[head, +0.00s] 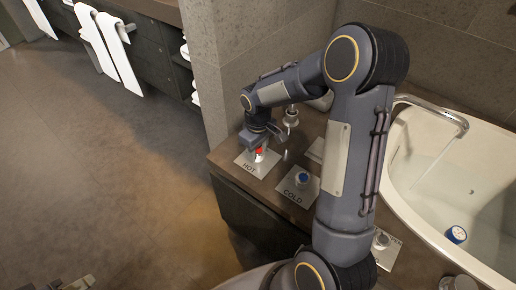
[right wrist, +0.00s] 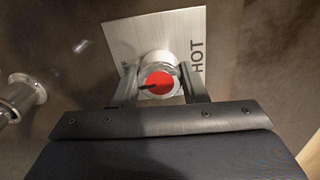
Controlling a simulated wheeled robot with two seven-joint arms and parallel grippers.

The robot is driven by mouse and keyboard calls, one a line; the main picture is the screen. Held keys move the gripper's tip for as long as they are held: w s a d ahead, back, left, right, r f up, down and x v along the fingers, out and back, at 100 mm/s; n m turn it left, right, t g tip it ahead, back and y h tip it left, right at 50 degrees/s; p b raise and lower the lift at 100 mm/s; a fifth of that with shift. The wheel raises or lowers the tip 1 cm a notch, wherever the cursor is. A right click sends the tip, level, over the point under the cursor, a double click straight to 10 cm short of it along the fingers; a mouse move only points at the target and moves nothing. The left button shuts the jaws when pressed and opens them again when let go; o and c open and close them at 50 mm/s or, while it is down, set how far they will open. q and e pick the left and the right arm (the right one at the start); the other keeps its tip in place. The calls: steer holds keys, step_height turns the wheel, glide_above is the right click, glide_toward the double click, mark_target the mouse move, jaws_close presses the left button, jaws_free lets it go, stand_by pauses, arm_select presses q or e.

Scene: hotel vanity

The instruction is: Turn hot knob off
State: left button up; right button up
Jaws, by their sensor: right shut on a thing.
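The hot knob (head: 260,156) has a red top and stands on a metal plate marked HOT (head: 247,167) near the counter's left corner. In the right wrist view the red-topped knob (right wrist: 160,83) sits between the two fingers of my right gripper (right wrist: 158,88). The fingers are shut on its sides. A dark pointer line on the red top points left, toward lettering on the plate that is partly hidden by a finger. In the head view my right gripper (head: 264,141) reaches down over the knob.
The blue-topped cold knob (head: 302,178) stands on its COLD plate just right of the hot one. A white basin (head: 416,150) with a metal bar and a blue-and-white round item (head: 456,234) lies to the right. Towels (head: 104,45) hang at the back left. Open floor spreads left.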

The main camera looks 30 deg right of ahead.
mark_target(258, 150)
steer(key=shift+m, duration=0.6)
steer(key=o, duration=1)
step_height(258, 150, up, 8)
steer(key=shift+f+p, duration=0.25)
steer(key=shift+p, duration=0.9)
steer(key=shift+r, duration=0.15)
